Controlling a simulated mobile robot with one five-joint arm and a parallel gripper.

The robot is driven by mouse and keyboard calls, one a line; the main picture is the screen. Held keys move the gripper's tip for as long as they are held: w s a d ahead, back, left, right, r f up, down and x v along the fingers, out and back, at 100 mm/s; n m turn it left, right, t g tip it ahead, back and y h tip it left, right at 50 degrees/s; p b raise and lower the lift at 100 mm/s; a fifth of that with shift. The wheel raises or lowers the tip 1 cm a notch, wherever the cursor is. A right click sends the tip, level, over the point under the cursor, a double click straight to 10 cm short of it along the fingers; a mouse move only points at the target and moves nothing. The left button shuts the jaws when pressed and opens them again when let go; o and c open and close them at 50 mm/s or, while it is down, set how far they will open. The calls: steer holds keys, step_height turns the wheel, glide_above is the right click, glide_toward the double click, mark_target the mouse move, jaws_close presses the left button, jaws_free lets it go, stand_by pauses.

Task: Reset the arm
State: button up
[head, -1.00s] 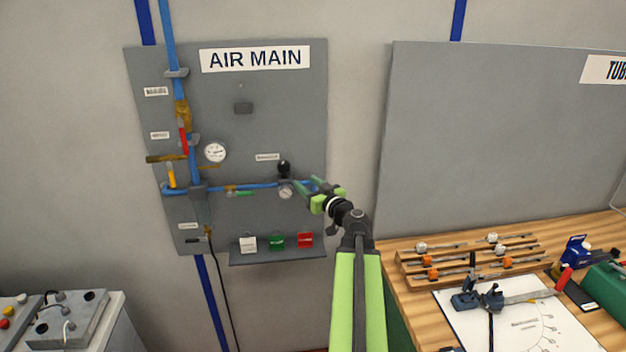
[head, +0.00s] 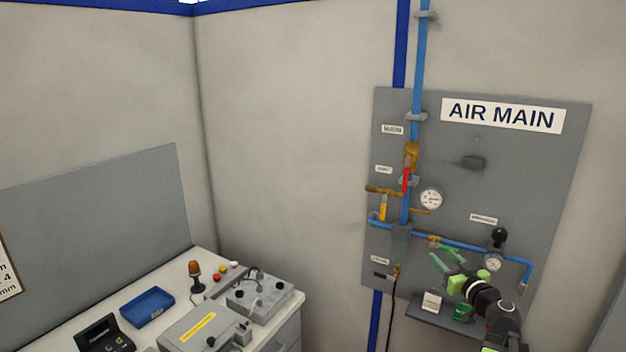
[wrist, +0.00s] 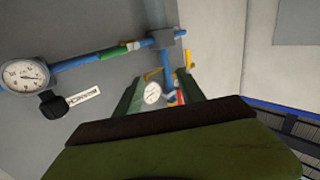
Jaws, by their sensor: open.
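My gripper (head: 440,260) shows in the head view at the lower right, in front of the AIR MAIN panel (head: 540,190). Its two green fingers are apart and point up and left, close in the picture to the horizontal blue pipe (head: 465,243). I cannot tell the distance to the pipe. My arm comes in from the lower right corner. In the wrist view the finger tips stand apart, with a gauge (wrist: 152,93) and pipework behind them. I see nothing held between them.
The panel carries a red-handled valve (head: 406,180), a round gauge (head: 431,199), a black knob (head: 499,236) and a small shelf (head: 420,310) with tags. At the left, a white bench (head: 185,272) holds a blue tray (head: 147,307) and grey boxes. The wall between is bare.

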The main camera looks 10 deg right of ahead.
steer(key=a+f+n+g+y+b, duration=0.1)
steer(key=a+f+n+g+y, duration=0.3)
steer(key=a, duration=0.7)
steer(key=a+f+n+g+b, duration=0.15)
steer(key=a+f, duration=0.45)
steer(key=a, duration=0.6)
steer(key=a+f+n+g+y+b, duration=0.1)
steer(key=a+f+n+g+y, duration=0.3)
steer(key=a, duration=0.7)
steer(key=s+a+f+m+g+h, duration=0.3)
steer(key=s+a+f+g+h, duration=0.15)
steer(key=s+f, duration=0.4)
steer(key=s+d+f+m+g+h, duration=0.3)
steer(key=s+d+f+m+h, duration=0.2)
steer(key=d+m, duration=0.3)
steer(key=shift+s+d+g, duration=0.3)
steer(key=shift+s+d, duration=0.3)
steer(key=shift+s, duration=0.1)
steer(key=shift+o, duration=0.3)
